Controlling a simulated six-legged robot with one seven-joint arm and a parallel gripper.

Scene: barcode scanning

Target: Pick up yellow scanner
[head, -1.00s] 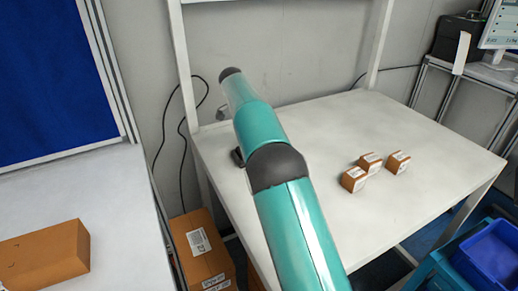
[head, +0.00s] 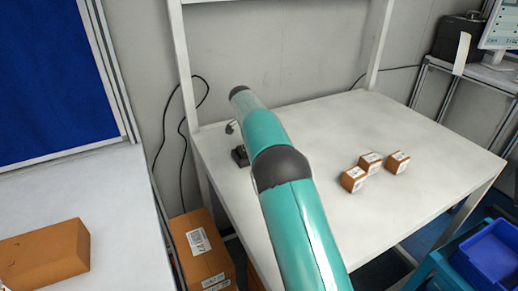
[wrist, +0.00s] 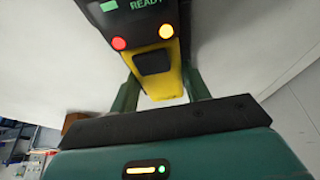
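The yellow scanner (wrist: 157,80) shows in the wrist view, with a black top carrying a green READY display, a red light and an orange light. My gripper (wrist: 161,92) has its green fingers apart, one on each side of the scanner's lower yellow part. The scanner hides the fingertips, and contact is not clear. In the head view my arm covers the scanner. A small black object (head: 240,155) stands at the left side of the white table (head: 290,205), beside my arm.
Several small brown boxes (head: 370,163) sit on the table's right part. A larger carton (head: 200,248) stands on the floor at left. Another brown box (head: 45,257) lies on the left table. A blue bin (head: 495,255) is at lower right. The wall rises behind the table.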

